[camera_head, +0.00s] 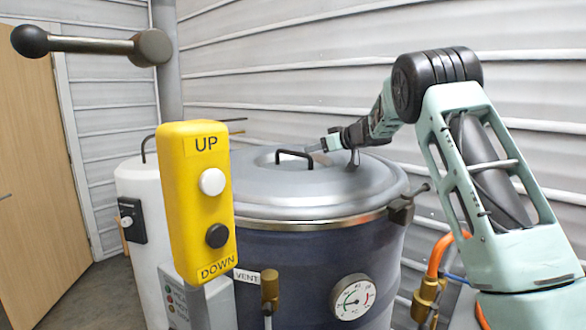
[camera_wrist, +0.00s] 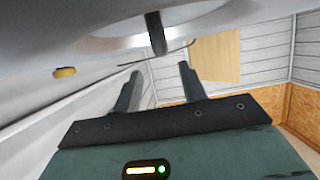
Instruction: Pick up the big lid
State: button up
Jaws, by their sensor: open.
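The big lid (camera_head: 262,188) is a grey metal dome closed on top of the dark vessel (camera_head: 290,265). Its black bar handle (camera_head: 295,154) stands up near the middle of the lid. My gripper (camera_head: 316,147) is just behind and right of the handle, low over the lid, reached from the right. In the wrist view my gripper (camera_wrist: 160,75) has two dark fingers apart with nothing between them. Whether a finger touches the handle cannot be told.
A yellow UP/DOWN control box (camera_head: 197,205) stands in front at left. A white tank (camera_head: 140,200) is behind it. A black-knobbed lever (camera_head: 90,44) sticks out at upper left. A pressure gauge (camera_head: 352,301) is on the vessel's front. A ribbed wall (camera_head: 300,60) is close behind.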

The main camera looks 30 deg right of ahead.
jog(key=x, duration=0.2)
jog(key=shift+w+a+f+p, duration=0.1)
jog(key=shift+w+a+p, duration=0.1)
jog(key=shift+w+p, duration=0.15)
jog(key=p+x, duration=0.2)
jog(key=x, duration=0.2)
jog(key=shift+a, duration=0.25)
jog(key=shift+w+a+f+p, duration=0.15)
jog(key=shift+w+f+p, duration=0.2)
jog(key=shift+w, duration=0.15)
grip_shut()
jog(key=shift+r, duration=0.1)
dwell(0.3)
jog(key=shift+r, duration=0.25)
